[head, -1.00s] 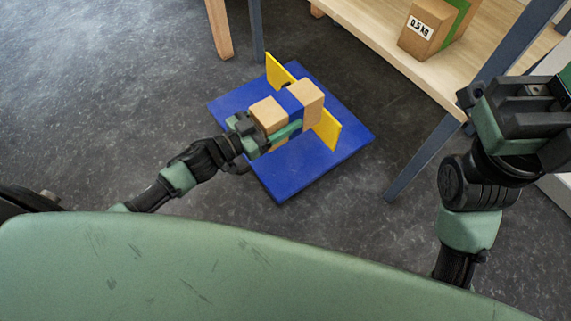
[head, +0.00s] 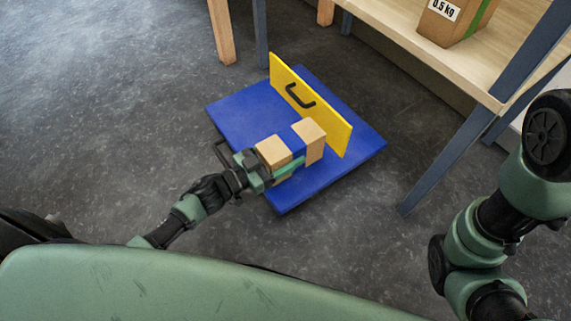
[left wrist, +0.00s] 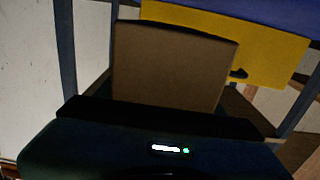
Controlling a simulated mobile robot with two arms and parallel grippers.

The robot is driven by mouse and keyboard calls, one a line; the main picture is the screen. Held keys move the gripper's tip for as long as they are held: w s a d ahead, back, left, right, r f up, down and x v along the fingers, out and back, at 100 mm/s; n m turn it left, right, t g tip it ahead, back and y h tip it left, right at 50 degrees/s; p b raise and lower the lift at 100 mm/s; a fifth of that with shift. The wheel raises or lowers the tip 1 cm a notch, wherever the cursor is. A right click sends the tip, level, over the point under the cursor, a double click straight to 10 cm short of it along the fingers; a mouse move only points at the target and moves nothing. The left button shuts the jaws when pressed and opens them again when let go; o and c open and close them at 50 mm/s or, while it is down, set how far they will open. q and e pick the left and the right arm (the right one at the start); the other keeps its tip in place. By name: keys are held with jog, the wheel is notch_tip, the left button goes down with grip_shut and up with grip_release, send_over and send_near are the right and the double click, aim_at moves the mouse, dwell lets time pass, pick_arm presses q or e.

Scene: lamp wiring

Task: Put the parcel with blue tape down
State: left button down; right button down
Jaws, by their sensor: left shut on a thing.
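The parcel with blue tape (head: 294,141) is a tan box with a blue band around its middle. My left gripper (head: 286,163) is shut on it and holds it over the near part of the blue platform (head: 238,108). I cannot tell whether its underside touches the platform. In the left wrist view, a plain brown face of the parcel (left wrist: 172,66) fills the middle, just beyond the gripper. My right arm is at the right of the head view, with its gripper out of view.
A yellow panel (head: 325,118) with a black handle stands upright along the platform's far right side. A wooden shelf (head: 478,66) on blue-grey legs is at upper right, holding a green-taped parcel (head: 450,22) marked 0.5 kg. Grey floor is clear at left.

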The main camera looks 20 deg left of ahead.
pick_arm(q)
jog(key=shift+f+b, duration=0.25)
jog(key=shift+b, duration=0.05)
jog(key=shift+f+b, duration=1.1)
jog(key=shift+f, duration=0.4)
jog(key=shift+f, duration=0.15)
jog(key=shift+c, duration=1.1)
grip_release()
jog(key=shift+f, duration=0.1)
